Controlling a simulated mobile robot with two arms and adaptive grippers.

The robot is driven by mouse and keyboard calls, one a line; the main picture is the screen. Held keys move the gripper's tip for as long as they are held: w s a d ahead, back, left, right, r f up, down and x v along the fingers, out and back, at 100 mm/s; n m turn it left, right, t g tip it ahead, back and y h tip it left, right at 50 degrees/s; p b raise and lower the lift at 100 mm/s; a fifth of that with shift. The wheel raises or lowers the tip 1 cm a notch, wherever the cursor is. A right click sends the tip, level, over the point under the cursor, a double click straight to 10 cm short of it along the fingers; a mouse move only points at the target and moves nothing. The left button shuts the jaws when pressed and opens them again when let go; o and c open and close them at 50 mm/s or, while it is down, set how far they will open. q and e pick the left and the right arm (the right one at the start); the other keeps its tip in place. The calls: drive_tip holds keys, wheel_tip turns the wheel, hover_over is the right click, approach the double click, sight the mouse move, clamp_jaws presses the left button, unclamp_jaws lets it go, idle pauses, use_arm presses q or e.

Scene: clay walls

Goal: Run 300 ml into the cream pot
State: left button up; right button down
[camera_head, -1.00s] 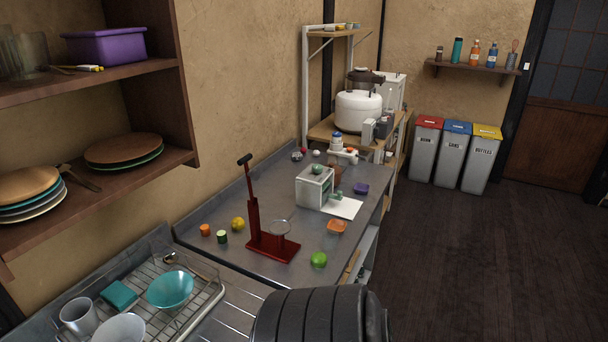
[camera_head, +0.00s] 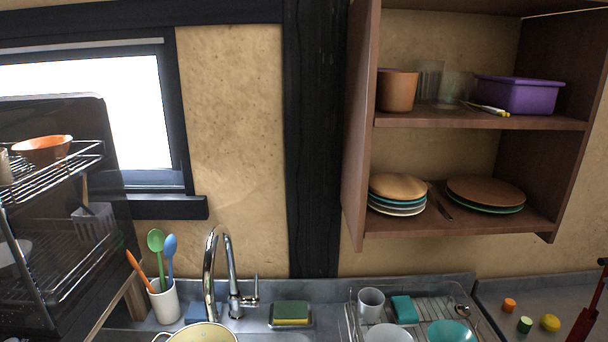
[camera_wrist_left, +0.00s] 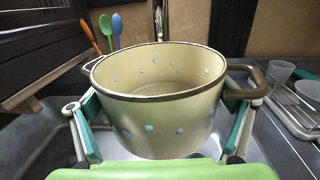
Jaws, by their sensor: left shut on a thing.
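The cream pot (camera_wrist_left: 165,115) has blue dots, a brown rim and a side handle (camera_wrist_left: 255,82). It stands upright between the fingers of my left gripper (camera_wrist_left: 162,110), which is shut on it. I see its pale inside wall and part of its floor, with no water visible. In the head view the pot (camera_head: 203,334) shows only its top, at the bottom edge by the chrome tap (camera_head: 211,262). The tap has a lever (camera_head: 251,291) on its right. I see no stream from the spout. My right gripper is not in view.
A white utensil holder (camera_head: 166,301) stands left of the tap. A sponge (camera_head: 291,311) lies to its right. Farther right is a dish rack (camera_head: 350,322) with a mug (camera_head: 371,304) and bowls. A wire shelf rack (camera_head: 40,285) stands at the left.

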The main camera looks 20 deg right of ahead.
use_arm(q)
drive_tip(key=s+a+r+n+y, duration=0.1)
drive_tip(key=s+a+y, duration=0.1)
drive_tip(key=a, duration=0.6)
drive_tip(key=s+a+r+n+y, duration=0.1)
drive_tip(key=s+a+r+y, duration=0.1)
drive_tip(key=a, duration=0.6)
drive_tip(key=shift+s+r+n, duration=0.25)
drive_tip(key=shift+s+n, duration=0.05)
drive_tip(key=shift+s, duration=0.45)
drive_tip(key=shift+s+f, duration=0.1)
